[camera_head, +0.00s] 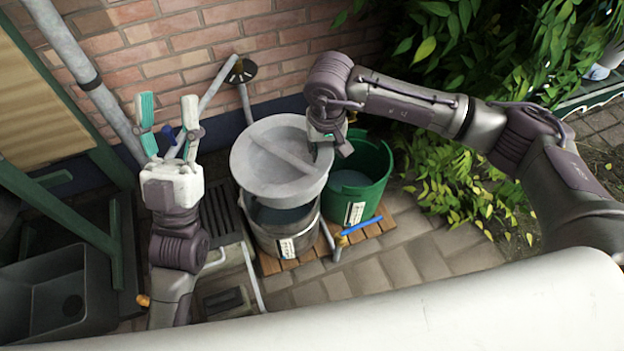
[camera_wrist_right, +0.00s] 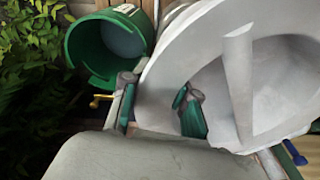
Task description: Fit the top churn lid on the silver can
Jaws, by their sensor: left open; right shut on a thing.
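The churn lid (camera_head: 264,166) is a round grey dish with a bar across it. It is above the silver can (camera_head: 298,239), tilted, and covers much of the can's mouth in the head view. Whether lid and can touch, I cannot tell. My right gripper (camera_head: 326,146) is shut on the lid's right rim. In the right wrist view the lid (camera_wrist_right: 190,70) fills the right side, with its rim between the fingers of my right gripper (camera_wrist_right: 158,112). My left gripper (camera_head: 168,115) is open and empty, raised to the left of the lid.
A green bucket (camera_head: 374,183) stands right of the can, both on wooden slats (camera_head: 364,230). A blue-handled tap (camera_head: 358,228) is in front of the bucket. A brick wall (camera_head: 200,45) and pipes are behind. A dark basin (camera_head: 60,300) is at lower left. Leafy bushes (camera_head: 460,150) are at right.

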